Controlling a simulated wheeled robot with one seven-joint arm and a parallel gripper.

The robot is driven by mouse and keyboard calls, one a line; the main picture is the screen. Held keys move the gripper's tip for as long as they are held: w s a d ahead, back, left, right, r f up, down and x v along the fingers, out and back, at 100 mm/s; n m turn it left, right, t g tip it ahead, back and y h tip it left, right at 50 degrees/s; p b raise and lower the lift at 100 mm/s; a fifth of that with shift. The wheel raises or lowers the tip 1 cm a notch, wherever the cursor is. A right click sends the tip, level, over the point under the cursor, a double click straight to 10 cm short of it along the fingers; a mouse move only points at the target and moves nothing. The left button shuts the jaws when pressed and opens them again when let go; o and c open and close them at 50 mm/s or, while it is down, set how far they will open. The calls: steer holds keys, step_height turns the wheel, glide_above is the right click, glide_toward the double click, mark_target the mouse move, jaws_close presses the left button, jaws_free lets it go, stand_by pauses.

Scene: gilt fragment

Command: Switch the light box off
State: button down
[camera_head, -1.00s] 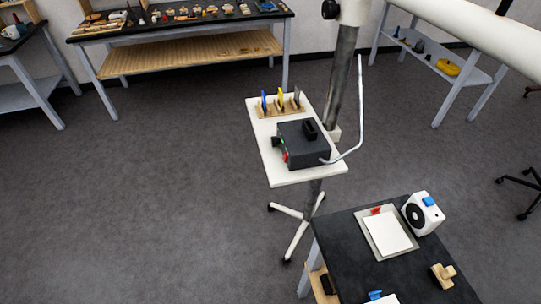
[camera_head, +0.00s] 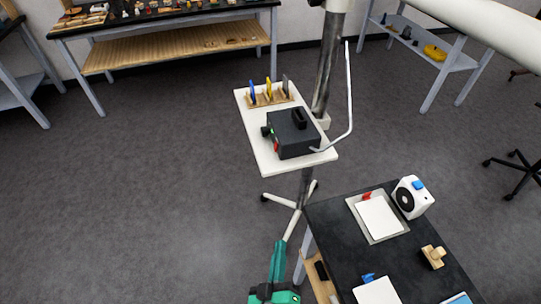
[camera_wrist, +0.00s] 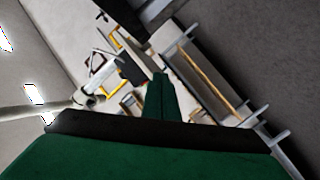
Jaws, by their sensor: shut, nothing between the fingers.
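The light box (camera_head: 293,134) is a dark box with a black handle on top. It sits on a small white stand (camera_head: 262,150). On its left-facing side I see a red switch (camera_head: 276,146), a small green spot and a black knob (camera_head: 265,131). A pale bent tube rises from its right side. My gripper (camera_head: 278,262) is green and shows at the bottom middle of the head view, below and well apart from the box. Its fingers are together and empty.
A wooden rack with blue, yellow and grey discs (camera_head: 268,93) stands behind the box. A black table (camera_head: 335,225) at lower right carries a tray with paper (camera_head: 378,218), a white device (camera_head: 412,197) and a wooden block (camera_head: 433,257). The floor at left is clear.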

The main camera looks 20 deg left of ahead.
mark_target(271, 162)
steer(key=w+a+r+n+y, duration=0.1)
steer(key=w+a+r+n, duration=0.3)
steer(key=w, duration=0.3)
steer(key=w+a+r+n+y, duration=0.2)
steer(key=w+a+r+n, duration=0.3)
steer(key=w+a+n, duration=0.1)
steer(key=shift+w+a, duration=0.25)
steer(key=shift+w, duration=0.35)
steer(key=shift+r, duration=0.1)
steer(key=x, duration=0.9)
steer(key=shift+w+a+r, duration=0.2)
steer(key=shift+w+r, duration=0.05)
steer(key=shift+w, duration=0.05)
steer(key=shift+w+d+f, duration=0.2)
steer(key=shift+w+d, duration=0.3)
steer(key=shift+d, duration=0.05)
steer(key=shift+w+d+f, duration=0.15)
steer(key=shift+w+d, duration=0.3)
steer(key=shift+d, duration=0.1)
steer(key=shift+w+d, duration=0.3)
steer(key=shift+d, duration=0.2)
